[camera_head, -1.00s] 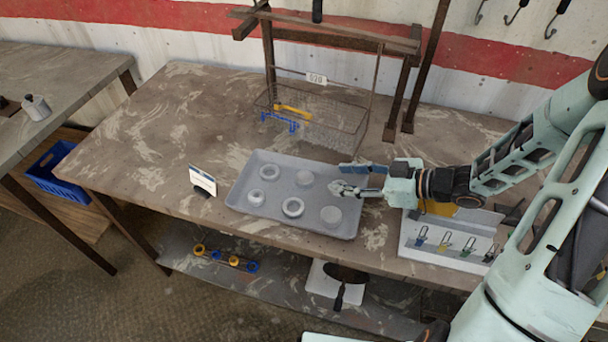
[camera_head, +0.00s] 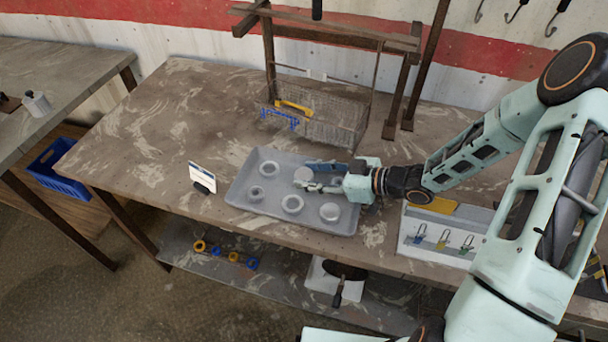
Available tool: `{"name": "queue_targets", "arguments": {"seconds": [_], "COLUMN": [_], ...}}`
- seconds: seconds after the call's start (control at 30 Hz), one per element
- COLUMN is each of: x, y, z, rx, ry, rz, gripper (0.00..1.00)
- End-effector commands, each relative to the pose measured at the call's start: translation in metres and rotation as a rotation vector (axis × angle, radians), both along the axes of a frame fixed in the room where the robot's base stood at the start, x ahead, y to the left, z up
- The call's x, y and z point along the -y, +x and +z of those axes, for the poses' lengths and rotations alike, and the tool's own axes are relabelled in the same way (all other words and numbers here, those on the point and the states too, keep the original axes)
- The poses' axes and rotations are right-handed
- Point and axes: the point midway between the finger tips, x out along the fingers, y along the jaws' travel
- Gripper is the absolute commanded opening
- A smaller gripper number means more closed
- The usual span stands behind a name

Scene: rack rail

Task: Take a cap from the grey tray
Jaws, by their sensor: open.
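The grey tray (camera_head: 240,200) lies on the workbench and holds several pale round pieces. Three look like rings with open centres: one at the back left (camera_head: 268,169), one at the front left (camera_head: 257,193) and one at the front middle (camera_head: 292,204). A solid-looking cap (camera_head: 303,175) is at the back right, and another cap (camera_head: 330,212) is at the front right. My gripper (camera_head: 310,176) is over the tray's back right, reaching in from the right. Its open fingers are on either side of the back-right cap in the picture and partly cover it. Its height above the cap is unclear.
A wire basket (camera_head: 335,130) with yellow and blue items stands behind the tray, under a wooden frame. A small sign (camera_head: 202,178) stands left of the tray. A white holder with hooks (camera_head: 435,237) is at the right. The bench's left side is clear.

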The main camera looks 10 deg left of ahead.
Motion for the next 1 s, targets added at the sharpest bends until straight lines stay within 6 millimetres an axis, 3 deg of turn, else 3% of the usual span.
{"name": "queue_targets", "arguments": {"seconds": [0.27,0.5,0.77,1.0], "x": [-0.003,-0.003,-0.003,-0.003], "y": [0.001,0.001,0.001,0.001], "z": [-0.002,-0.002,0.0,0.012], "rx": [0.0,0.0,0.0,0.001], "ry": [-0.001,-0.001,0.0,0.0], "rz": [-0.001,-0.001,-0.001,-0.001], "gripper": [0.4,0.14,0.14,0.14]}}
